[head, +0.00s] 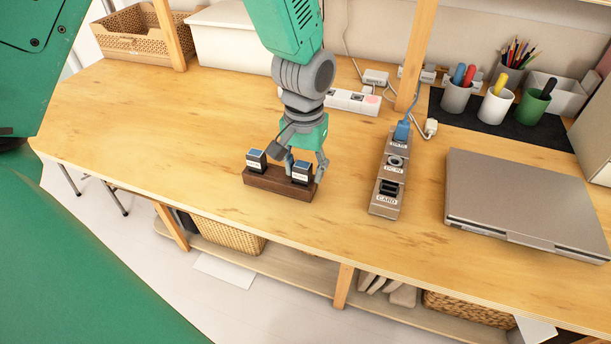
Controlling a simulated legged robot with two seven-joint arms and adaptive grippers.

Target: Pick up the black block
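The left black block (256,162) stands clear of the fingers. The right black block (301,174) stands at the holder's other end. My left gripper (304,167) points down over this right block, with a finger on either side of it. The fingers look spread, and a small gap shows at the right finger. Contact on the left side is hard to tell. My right gripper is not in view.
A grey socket strip (386,187) with a blue plug and a closed laptop (525,200) lie to the right. Pen cups (497,101) stand on a black mat behind. A wooden post (416,55) rises at the back. The table's left part is clear.

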